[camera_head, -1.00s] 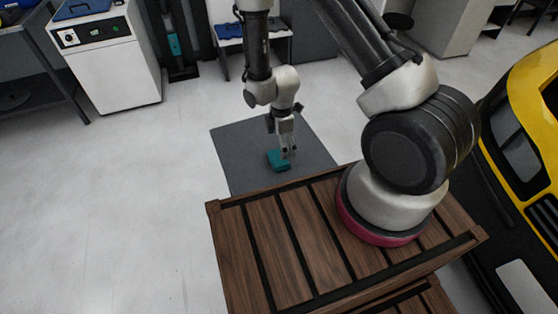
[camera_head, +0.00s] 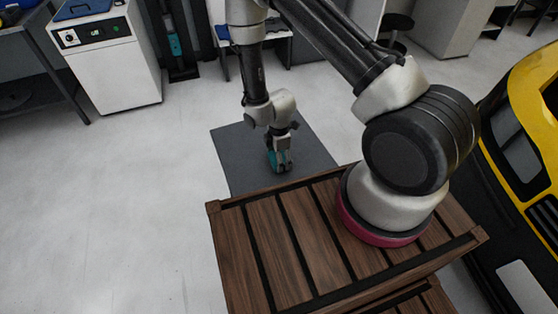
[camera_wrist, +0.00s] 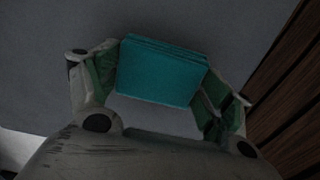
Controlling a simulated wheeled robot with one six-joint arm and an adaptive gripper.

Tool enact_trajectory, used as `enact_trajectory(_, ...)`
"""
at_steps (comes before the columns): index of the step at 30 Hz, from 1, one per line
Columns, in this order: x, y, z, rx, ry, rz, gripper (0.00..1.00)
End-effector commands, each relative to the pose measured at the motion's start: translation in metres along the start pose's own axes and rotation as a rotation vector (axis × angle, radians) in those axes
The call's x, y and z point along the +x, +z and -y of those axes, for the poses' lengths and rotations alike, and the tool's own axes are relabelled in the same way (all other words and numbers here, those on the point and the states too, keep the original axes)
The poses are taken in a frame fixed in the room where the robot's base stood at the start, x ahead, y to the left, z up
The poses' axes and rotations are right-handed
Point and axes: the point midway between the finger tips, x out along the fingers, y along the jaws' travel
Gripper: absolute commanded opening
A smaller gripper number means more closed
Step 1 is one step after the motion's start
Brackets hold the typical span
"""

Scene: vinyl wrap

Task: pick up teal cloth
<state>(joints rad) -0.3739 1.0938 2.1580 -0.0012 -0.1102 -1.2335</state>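The teal cloth (camera_wrist: 160,72) is a folded rectangular block on a grey surface. In the wrist view it lies between my gripper's two fingers (camera_wrist: 160,88). The left finger is at or very near the cloth's left edge, and the right finger is close to its lower right corner. The fingers are spread to about the cloth's width; I cannot tell whether they press on it. In the head view my gripper (camera_head: 279,165) points down over the cloth (camera_head: 272,157) and hides much of it.
The grey mat or tabletop (camera_head: 317,152) is otherwise bare around the cloth. A slatted wooden crate-like top (camera_head: 270,250) stands close in front. A white cabinet (camera_head: 112,75) is at the back left, and a yellow car (camera_head: 533,100) is at the right.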

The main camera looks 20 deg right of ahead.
Motion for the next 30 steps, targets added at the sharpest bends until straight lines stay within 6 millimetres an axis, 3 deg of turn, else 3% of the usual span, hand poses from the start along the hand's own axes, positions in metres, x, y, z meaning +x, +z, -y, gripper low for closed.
enact_trajectory(14, -0.008, 0.000, -0.001, 0.000, 0.002, -0.001, 0.62)
enact_trajectory(17, -0.021, -0.001, -0.001, 0.000, 0.003, -0.001, 0.62)
enact_trajectory(24, -0.072, -0.001, -0.001, 0.001, 0.004, -0.001, 0.62)
enact_trajectory(30, -0.096, 0.000, -0.001, 0.000, 0.002, 0.000, 0.62)
